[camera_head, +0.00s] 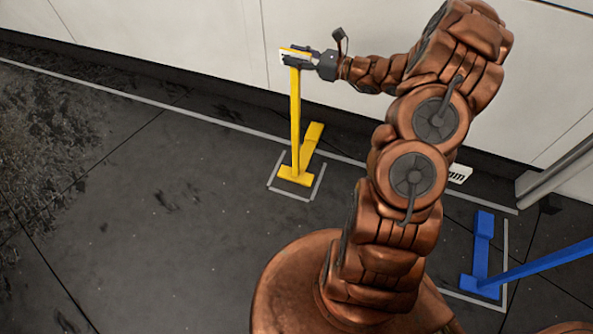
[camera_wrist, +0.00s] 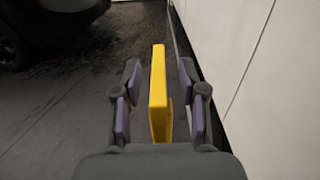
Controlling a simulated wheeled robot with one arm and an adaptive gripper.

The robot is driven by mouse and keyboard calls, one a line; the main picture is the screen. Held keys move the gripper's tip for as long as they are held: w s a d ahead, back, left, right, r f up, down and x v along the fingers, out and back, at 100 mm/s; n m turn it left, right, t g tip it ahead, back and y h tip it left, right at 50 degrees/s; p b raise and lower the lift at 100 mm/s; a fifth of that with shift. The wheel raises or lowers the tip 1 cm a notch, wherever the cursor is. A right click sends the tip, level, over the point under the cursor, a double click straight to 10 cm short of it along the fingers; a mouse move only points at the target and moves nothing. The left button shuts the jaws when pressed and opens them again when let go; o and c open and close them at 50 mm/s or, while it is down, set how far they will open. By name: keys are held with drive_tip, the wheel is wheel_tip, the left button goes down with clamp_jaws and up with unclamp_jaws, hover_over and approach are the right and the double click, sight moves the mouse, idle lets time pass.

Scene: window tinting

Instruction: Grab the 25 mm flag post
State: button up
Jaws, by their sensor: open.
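A yellow flag post (camera_head: 295,115) stands upright on a yellow foot inside a grey taped outline on the floor. A white plate is at its top, and I cannot read any size on it. My gripper (camera_head: 298,58) is at the top of this post. In the wrist view the yellow post (camera_wrist: 158,90) stands between the two open fingers of my gripper (camera_wrist: 159,98), with a gap on each side. A blue post (camera_head: 545,260) leans from a blue foot at the lower right, partly cut off by the picture edge.
A white wall (camera_head: 190,40) runs close behind the yellow post. A white label (camera_head: 459,174) with part of its lettering hidden sits by the wall behind my arm. A grey pipe (camera_head: 560,175) is at the right. A dark wheel (camera_wrist: 12,45) shows in the wrist view. The left floor is clear.

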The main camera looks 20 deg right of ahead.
drive_tip(key=shift+a, duration=0.1)
drive_tip(key=shift+c, duration=0.4)
clamp_jaws()
idle(0.3)
